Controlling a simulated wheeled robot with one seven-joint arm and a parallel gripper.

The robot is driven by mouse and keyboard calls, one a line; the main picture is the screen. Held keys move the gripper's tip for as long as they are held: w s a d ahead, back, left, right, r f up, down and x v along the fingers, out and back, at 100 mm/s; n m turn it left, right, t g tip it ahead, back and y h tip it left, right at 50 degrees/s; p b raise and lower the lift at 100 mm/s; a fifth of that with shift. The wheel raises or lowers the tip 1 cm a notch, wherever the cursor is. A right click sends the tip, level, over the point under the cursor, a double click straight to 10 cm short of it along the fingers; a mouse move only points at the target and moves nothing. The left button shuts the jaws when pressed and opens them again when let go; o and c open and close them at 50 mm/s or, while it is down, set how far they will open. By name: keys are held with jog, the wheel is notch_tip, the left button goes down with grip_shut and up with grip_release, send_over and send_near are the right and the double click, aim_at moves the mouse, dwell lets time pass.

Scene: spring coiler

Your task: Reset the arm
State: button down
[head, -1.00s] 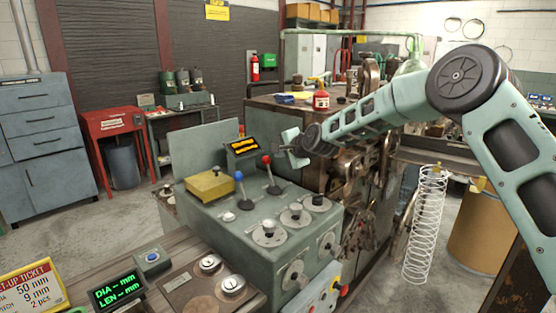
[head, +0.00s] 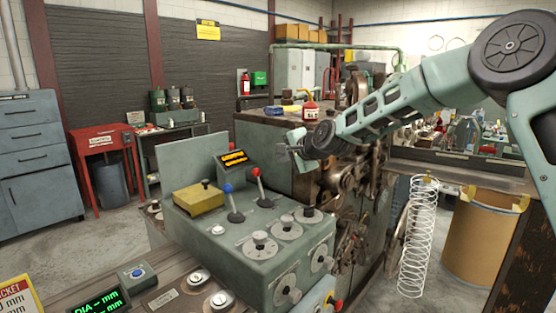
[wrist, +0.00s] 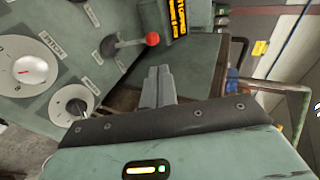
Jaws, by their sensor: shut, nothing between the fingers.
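My gripper (head: 294,144) is held in the air in front of the coiler machine, above the far right part of the green control console (head: 251,240). In the wrist view its two grey fingers (wrist: 158,86) are together with nothing between them. My arm reaches in from the right side of the head view. A lever with a red knob (head: 256,172) and one with a blue knob (head: 228,188) stand on the console, left of and below my gripper. The red knob also shows in the wrist view (wrist: 152,39), just beyond the fingertips.
A yellow box (head: 199,198) and several dials sit on the console. A white wire spring (head: 418,235) hangs beside a brown drum (head: 482,236) at the right. A red stand (head: 100,150) and blue-grey cabinet (head: 35,155) are at the left. The floor between is clear.

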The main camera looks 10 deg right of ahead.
jog(key=s+a+f+n+g, duration=0.2)
jog(key=s+a+n, duration=0.2)
jog(key=s, duration=0.5)
jog(key=s+a+f+n+g, duration=0.2)
jog(key=s+a+n+g, duration=0.15)
jog(key=s, duration=0.45)
jog(key=s+a+f+n+g, duration=0.1)
jog(key=s+a+f+n, duration=0.15)
jog(key=s+a, duration=0.45)
jog(key=s+d+f+n+g+h, duration=0.1)
jog(key=s+d+n, duration=0.2)
jog(key=s, duration=0.6)
jog(key=s+d+f+n+g+h, duration=0.1)
jog(key=s+d+n+g+h, duration=0.1)
jog(key=s, duration=0.7)
jog(key=s+d+f+n+g+h, duration=0.1)
jog(key=s+d+n, duration=0.3)
jog(key=s, duration=0.6)
jog(key=shift+d+n+g+h, duration=0.35)
jog(key=shift+d+g, duration=0.2)
jog(key=shift+d, duration=0.3)
